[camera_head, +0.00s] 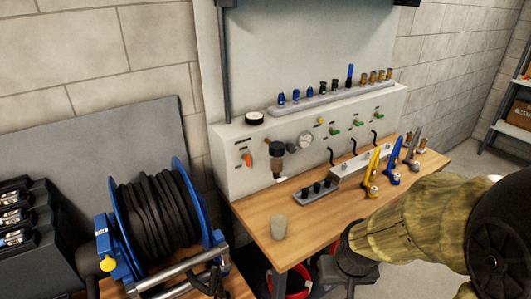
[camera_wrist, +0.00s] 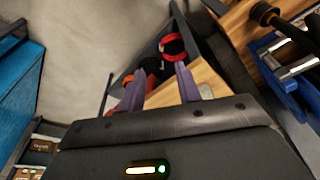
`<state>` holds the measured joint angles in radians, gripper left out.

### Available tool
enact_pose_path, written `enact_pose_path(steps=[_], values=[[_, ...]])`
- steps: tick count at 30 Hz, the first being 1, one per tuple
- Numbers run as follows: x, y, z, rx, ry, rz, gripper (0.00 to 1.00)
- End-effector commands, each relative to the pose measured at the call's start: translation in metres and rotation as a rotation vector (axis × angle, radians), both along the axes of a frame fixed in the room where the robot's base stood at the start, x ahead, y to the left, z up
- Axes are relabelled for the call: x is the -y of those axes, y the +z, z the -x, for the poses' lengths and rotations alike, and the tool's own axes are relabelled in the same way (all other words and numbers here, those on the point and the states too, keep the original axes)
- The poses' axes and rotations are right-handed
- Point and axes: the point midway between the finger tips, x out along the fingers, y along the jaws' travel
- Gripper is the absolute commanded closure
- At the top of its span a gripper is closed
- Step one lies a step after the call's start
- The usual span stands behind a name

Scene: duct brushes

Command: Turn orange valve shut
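The orange valve (camera_head: 248,160) is a small orange lever on the left part of the pale panel front, above the wooden bench. Its handle looks close to upright with a slight tilt; the exact valve position is too small to tell. My gripper (camera_head: 345,268) is at the front edge of the bench, well to the right of and below the valve, and points downward. In the wrist view my gripper (camera_wrist: 160,86) shows two fingers apart with nothing between them. The valve is not visible in the wrist view.
A blue hose reel (camera_head: 158,215) stands left of the bench. A grey cup (camera_head: 279,227) is near the bench's left edge (camera_head: 258,232). Coloured levers (camera_head: 392,168) stand farther right.

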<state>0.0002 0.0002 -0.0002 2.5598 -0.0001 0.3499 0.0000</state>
Motion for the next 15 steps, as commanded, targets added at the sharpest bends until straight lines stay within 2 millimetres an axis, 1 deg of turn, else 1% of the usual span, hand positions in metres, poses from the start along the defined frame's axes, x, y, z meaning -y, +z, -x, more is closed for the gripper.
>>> enact_pose_path(steps=[11, 13, 15], values=[[0.0, 0.0, 0.0, 0.0, 0.0, 0.0, 0.66], [0.0, 0.0, -0.002, 0.006, 0.003, 0.002, 0.66], [0.0, -0.002, -0.011, 0.028, 0.01, 0.005, 0.66]])
